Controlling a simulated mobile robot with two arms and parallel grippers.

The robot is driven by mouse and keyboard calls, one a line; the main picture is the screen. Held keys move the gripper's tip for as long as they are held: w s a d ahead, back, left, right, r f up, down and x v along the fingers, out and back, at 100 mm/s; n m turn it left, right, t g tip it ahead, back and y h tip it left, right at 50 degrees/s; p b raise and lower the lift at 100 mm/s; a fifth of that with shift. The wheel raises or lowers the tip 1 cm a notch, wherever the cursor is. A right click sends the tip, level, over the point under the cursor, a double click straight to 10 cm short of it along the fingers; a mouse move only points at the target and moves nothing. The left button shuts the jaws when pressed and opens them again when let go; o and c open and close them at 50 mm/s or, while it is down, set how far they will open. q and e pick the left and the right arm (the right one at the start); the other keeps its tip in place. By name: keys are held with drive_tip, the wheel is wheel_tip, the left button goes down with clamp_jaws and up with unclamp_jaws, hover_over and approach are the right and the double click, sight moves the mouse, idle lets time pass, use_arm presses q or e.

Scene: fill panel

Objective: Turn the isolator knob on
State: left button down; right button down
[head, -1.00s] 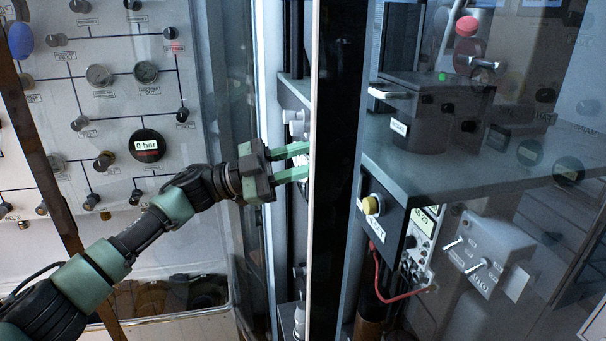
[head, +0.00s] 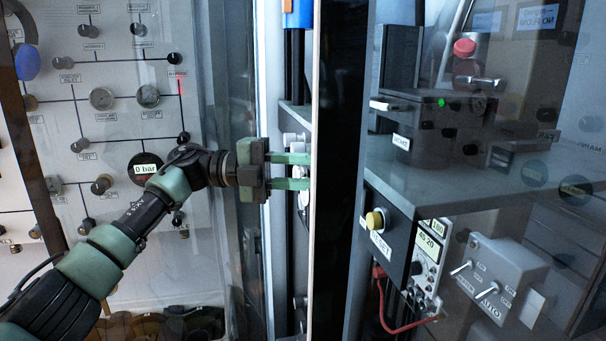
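No knob labelled as the isolator can be made out. My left gripper (head: 306,171) reaches from the left into a narrow bay beside a dark upright post. Its two green fingers are level, one above the other, with a clear gap between them. Their tips end at the post's pale edge and may be partly hidden by it. Pale fittings (head: 291,139) sit just above the fingers, and something whitish shows between them. I cannot tell whether the fingers touch it. My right gripper is out of view.
Left, a white panel carries knobs, gauges (head: 101,97) and a "0 bar" display (head: 145,168). Right of the dark post (head: 338,170) are a shelf (head: 430,185), a yellow button (head: 375,219), a red button (head: 464,48) and a grey switch box (head: 495,275).

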use_arm(q)
drive_tip(key=shift+r+m, duration=0.4)
idle(0.3)
drive_tip(key=c, duration=1.1)
unclamp_jaws()
drive_tip(key=shift+w, duration=0.1)
drive_tip(key=shift+f, duration=0.15)
drive_tip(key=shift+a+f, duration=0.1)
drive_tip(key=a, duration=0.2)
drive_tip(key=a+b, duration=0.1)
drive_tip(key=a, duration=0.2)
drive_tip(key=w+a+b, duration=0.1)
drive_tip(key=a, duration=0.1)
drive_tip(key=shift+a, duration=0.4)
